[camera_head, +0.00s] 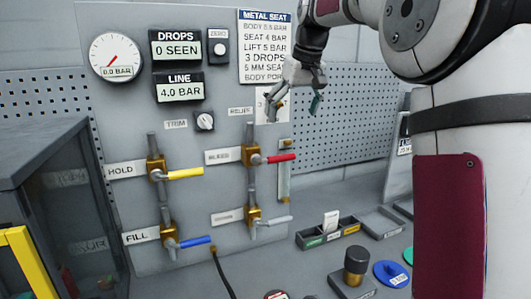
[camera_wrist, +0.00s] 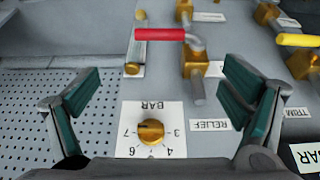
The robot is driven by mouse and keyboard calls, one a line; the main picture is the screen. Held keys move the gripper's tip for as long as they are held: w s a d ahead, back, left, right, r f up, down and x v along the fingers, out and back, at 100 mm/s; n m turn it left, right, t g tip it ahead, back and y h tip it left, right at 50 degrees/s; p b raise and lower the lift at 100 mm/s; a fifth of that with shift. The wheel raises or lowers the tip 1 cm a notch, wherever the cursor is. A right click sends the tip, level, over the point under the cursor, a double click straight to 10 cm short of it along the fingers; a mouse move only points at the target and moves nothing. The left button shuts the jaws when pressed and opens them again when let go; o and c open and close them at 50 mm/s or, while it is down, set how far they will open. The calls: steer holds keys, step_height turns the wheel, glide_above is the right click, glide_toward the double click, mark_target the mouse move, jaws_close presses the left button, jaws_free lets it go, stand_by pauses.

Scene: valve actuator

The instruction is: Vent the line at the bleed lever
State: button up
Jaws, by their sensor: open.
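The bleed valve stands on the grey panel with its label in the head view. Its red bleed lever (camera_head: 281,158) points right, roughly level, from a brass body (camera_head: 250,156). In the wrist view the red lever (camera_wrist: 160,34) lies near the top, beyond my fingertips. My gripper (camera_head: 294,102) is open and empty, up and right of the lever, in front of the relief dial. In the wrist view my gripper (camera_wrist: 163,88) has its fingers wide apart, with the brass relief knob (camera_wrist: 151,131) between and below them. The line display (camera_head: 180,87) reads 4.0 BAR.
Other valves have a yellow hold lever (camera_head: 186,173), a blue fill lever (camera_head: 195,242) and a grey lever (camera_head: 275,221) below the bleed valve. The round gauge (camera_head: 116,56) reads 0.0 BAR. The drops display (camera_head: 177,48) reads 0 SEEN. A small tray (camera_head: 328,234) sits on the bench.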

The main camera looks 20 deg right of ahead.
mark_target(282, 156)
steer(key=p+x, duration=0.2)
steer(key=x, duration=1.1)
steer(key=shift+w+f, duration=0.2)
steer(key=shift+f, duration=0.1)
steer(key=c, duration=1.7)
